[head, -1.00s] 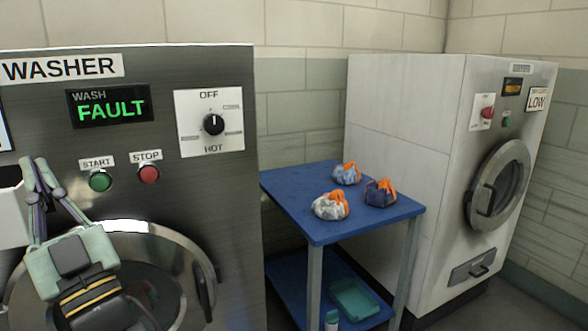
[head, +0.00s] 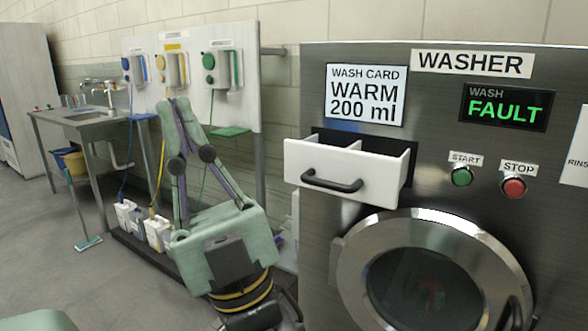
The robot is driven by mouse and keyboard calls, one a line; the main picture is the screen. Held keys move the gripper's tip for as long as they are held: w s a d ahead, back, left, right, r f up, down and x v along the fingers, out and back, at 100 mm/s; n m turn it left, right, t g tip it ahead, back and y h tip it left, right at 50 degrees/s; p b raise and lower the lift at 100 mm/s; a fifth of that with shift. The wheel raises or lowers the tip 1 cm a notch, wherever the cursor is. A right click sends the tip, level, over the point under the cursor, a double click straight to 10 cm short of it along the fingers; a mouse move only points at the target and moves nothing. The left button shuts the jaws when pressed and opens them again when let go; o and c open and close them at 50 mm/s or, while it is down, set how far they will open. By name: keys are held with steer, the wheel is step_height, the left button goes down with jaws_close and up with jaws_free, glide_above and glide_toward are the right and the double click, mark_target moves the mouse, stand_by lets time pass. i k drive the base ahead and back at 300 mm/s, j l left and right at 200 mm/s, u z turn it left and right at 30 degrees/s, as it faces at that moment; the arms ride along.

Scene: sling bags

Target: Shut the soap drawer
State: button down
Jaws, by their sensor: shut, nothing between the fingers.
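The soap drawer (head: 340,168) is a white drawer with a dark bar handle (head: 332,182). It sticks out of the upper left of the steel washer (head: 425,150), its open top showing an inner divider. My gripper (head: 173,103) is pale green and points up, left of the drawer in the head view. Its fingers are shut and empty. A clear gap shows between it and the drawer in the picture; the depth between them is hard to judge.
The washer's round door (head: 430,285) is below the drawer. A dispenser panel (head: 190,60) with hoses stands behind my gripper, with white jugs (head: 130,218) below. A sink bench (head: 80,117) and a mop (head: 88,240) are at left.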

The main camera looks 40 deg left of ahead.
mark_target(376, 179)
steer(key=u, duration=1)
steer(key=k+z, duration=0.55)
